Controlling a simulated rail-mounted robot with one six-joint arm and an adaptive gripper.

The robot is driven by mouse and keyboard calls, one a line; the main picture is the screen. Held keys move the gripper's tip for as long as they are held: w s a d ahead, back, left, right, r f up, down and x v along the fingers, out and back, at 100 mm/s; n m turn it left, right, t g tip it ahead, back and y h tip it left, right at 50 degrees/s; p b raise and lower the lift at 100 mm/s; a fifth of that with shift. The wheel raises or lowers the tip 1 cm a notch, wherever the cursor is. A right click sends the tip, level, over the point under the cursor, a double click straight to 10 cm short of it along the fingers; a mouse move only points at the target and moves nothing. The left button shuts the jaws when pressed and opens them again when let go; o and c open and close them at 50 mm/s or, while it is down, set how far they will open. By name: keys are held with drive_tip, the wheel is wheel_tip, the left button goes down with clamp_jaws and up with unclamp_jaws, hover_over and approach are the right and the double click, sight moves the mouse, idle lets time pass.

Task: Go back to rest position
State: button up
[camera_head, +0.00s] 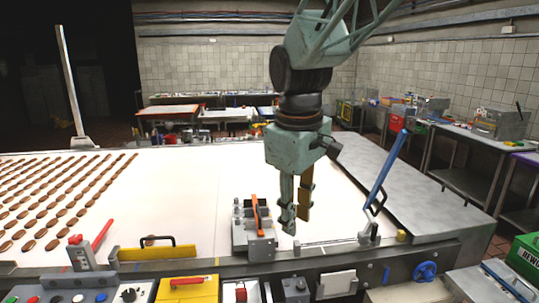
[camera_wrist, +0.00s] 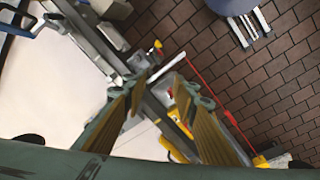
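My gripper (camera_head: 296,226) hangs pointing down over the right part of the white belt (camera_head: 190,200) in the head view. Its two fingers are apart with nothing visible between them. In the wrist view the gripper (camera_wrist: 160,88) also shows two separated fingers, with the belt's edge and machine parts beyond. Rows of brown oval biscuits (camera_head: 55,200) lie on the left of the belt, well away from my gripper. A single biscuit (camera_head: 150,241) is partly hidden behind a yellow handle.
A grey device with an orange lever (camera_head: 257,215) stands left of my gripper. A blue lever (camera_head: 387,172) rises to its right. A yellow handle (camera_head: 158,252) and a red lever (camera_head: 103,233) line the front edge. Brick floor (camera_wrist: 260,90) lies beyond the edge.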

drive_tip(key=s+d+r+m+t+b, duration=0.1)
drive_tip(key=s+d+r+m, duration=0.15)
drive_tip(key=s+d, duration=0.35)
drive_tip(key=s+d+r+m, duration=0.2)
drive_tip(key=s+d+m, duration=0.15)
drive_tip(key=s, duration=0.55)
drive_tip(key=s+d+f+m, duration=0.1)
drive_tip(key=s+d+m, duration=0.1)
drive_tip(key=s, duration=0.5)
drive_tip(key=s+d+f+m+t+b, duration=0.1)
drive_tip(key=s+d+f+m, duration=0.1)
drive_tip(key=s, duration=0.6)
drive_tip(key=shift+s+d, duration=0.25)
drive_tip(key=shift+d, duration=0.3)
drive_tip(key=shift+r, duration=0.1)
